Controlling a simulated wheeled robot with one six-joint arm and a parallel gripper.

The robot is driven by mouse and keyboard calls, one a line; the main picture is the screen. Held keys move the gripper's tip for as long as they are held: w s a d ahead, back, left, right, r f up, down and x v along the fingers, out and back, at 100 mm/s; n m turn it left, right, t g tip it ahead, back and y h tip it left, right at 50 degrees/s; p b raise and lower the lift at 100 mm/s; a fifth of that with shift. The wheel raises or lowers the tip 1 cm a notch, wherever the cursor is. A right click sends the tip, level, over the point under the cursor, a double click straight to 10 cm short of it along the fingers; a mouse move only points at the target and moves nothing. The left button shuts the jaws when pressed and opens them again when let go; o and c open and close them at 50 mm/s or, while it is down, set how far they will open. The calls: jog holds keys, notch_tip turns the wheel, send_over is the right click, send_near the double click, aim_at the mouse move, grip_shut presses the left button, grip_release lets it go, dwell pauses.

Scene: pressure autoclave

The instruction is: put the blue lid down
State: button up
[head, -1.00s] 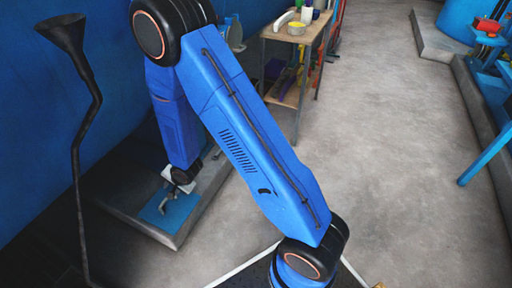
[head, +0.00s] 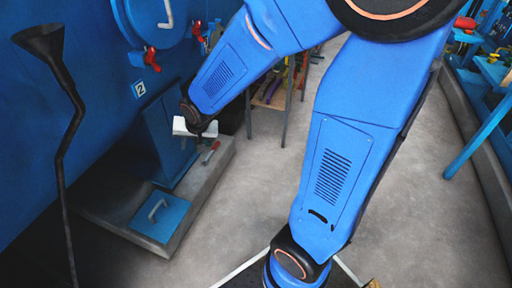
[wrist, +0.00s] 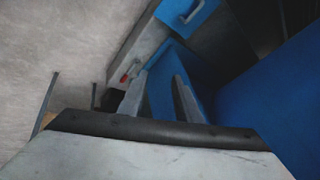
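The blue lid (head: 160,216), a square plate with a pale handle on top, lies flat on the concrete ledge (head: 215,172) beside the blue wall. It also shows at the top of the wrist view (wrist: 188,14), apart from my fingers. My gripper (head: 198,136) is above the ledge, up and to the right of the lid in the head view. In the wrist view its two fingers (wrist: 158,98) stand apart with nothing seen held between them. The fingertips are small and partly hidden in the head view.
A blue box-like block (head: 172,125) stands on the ledge under my gripper. A red-handled tool (head: 211,152) lies near it. A round blue door with red clamps (head: 151,58) is above. A black funnel pipe (head: 60,130) stands at the left.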

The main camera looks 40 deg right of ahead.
jog(key=s+d+r+n, duration=0.2)
jog(key=s+d+r, duration=0.2)
jog(key=s, duration=0.8)
jog(key=s+d+r+n+g+h, duration=0.1)
jog(key=s+d+r+n, duration=0.2)
jog(key=s+r, duration=0.6)
jog(key=s+d, duration=0.2)
jog(key=s, duration=0.2)
jog(key=shift+s+d+r, duration=0.15)
jog(key=shift+r, duration=0.05)
